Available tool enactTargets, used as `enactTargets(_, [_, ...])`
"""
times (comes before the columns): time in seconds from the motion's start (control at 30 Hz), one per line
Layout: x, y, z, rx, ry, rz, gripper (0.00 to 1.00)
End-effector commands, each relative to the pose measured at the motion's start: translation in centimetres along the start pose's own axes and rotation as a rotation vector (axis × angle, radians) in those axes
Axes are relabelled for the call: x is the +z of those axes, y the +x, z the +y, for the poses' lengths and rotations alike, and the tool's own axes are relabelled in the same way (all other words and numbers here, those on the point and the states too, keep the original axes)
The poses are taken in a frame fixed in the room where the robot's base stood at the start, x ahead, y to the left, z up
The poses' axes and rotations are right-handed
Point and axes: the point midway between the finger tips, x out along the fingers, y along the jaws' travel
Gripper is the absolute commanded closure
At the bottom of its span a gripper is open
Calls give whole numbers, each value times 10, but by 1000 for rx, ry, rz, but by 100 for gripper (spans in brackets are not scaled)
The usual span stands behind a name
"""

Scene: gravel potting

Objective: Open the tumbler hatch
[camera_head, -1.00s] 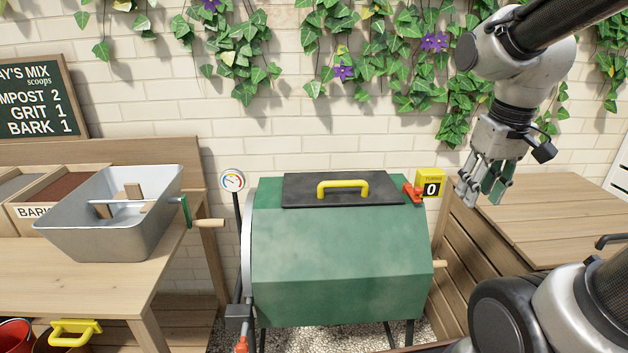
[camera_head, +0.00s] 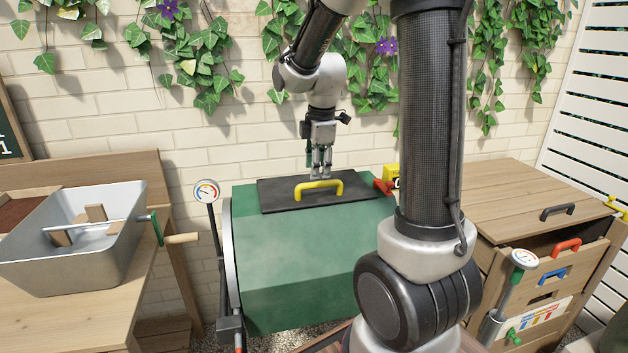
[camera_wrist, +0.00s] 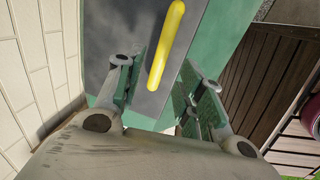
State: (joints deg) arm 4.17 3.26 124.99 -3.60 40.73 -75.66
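The green tumbler (camera_head: 290,255) stands in front of the brick wall. Its dark hatch (camera_head: 275,197) lies flat and closed on top, with a yellow handle (camera_head: 318,188) raised from it. My gripper (camera_head: 321,172) points down just above the handle, near its far side. In the wrist view, the yellow handle (camera_wrist: 167,45) lies lengthwise between the two open fingers (camera_wrist: 158,95), ahead of their tips. I see no contact with the handle. A red latch (camera_head: 384,186) is at the hatch's right edge, partly hidden.
A metal tub (camera_head: 75,250) rests on the wooden bench at left. A gauge (camera_head: 207,191) on a post stands by the tumbler's left end. A wooden drawer cabinet (camera_head: 540,200) is at right. Ivy hangs on the wall behind my arm.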

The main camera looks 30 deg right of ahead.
Motion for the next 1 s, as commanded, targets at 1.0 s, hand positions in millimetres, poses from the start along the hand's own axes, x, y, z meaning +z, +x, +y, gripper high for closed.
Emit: enactTargets(1.0, [0, 49, -1, 0, 3, 0, 100])
